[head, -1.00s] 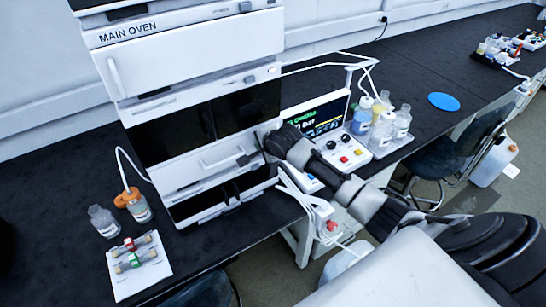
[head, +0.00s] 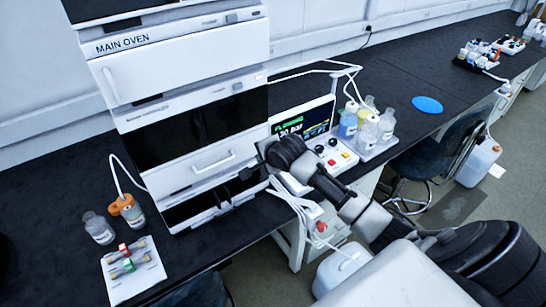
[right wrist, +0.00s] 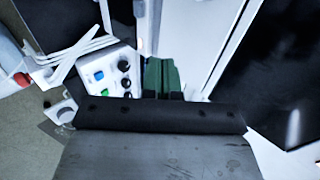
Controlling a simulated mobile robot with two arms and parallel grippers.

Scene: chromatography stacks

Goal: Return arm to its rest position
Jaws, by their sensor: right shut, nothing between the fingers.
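My right arm comes in from the lower right in the head view. Its gripper (head: 250,168) is shut and empty, in front of the lower right side of the white instrument stack (head: 160,78) marked MAIN OVEN. It is right of a white drawer handle (head: 213,163); I cannot tell whether it touches the stack. In the right wrist view, my dark wrist housing fills the lower middle, with green parts just beyond it. My left gripper is not in view.
A control box with a screen (head: 305,122) and coloured buttons stands behind my right wrist. Bottles in a tray (head: 372,150) stand beside it. A white card with small vials (head: 125,290) and two bottles are at left. A stool (head: 420,160) is at right.

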